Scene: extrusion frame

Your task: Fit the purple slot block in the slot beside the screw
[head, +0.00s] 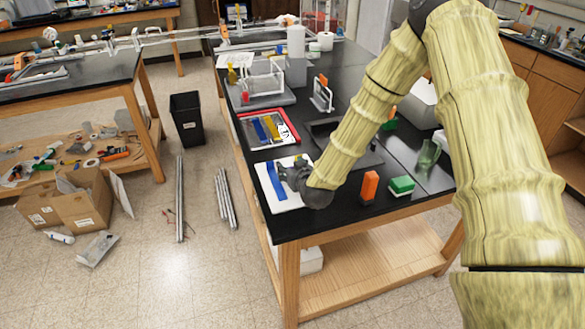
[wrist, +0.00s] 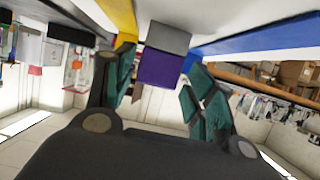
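A grey piece (wrist: 168,37) adjoins the block on the board side. In the head view my gripper (head: 284,174) hides the block. I cannot make out the screw or the slot in either view.
A blue bar (head: 276,187) lies on the board left of my gripper, and a yellow bar (wrist: 117,18) lies on the other side. A red-rimmed tray (head: 293,122) is behind. An orange block (head: 370,186) and a green-and-white block (head: 402,185) stand to the right.

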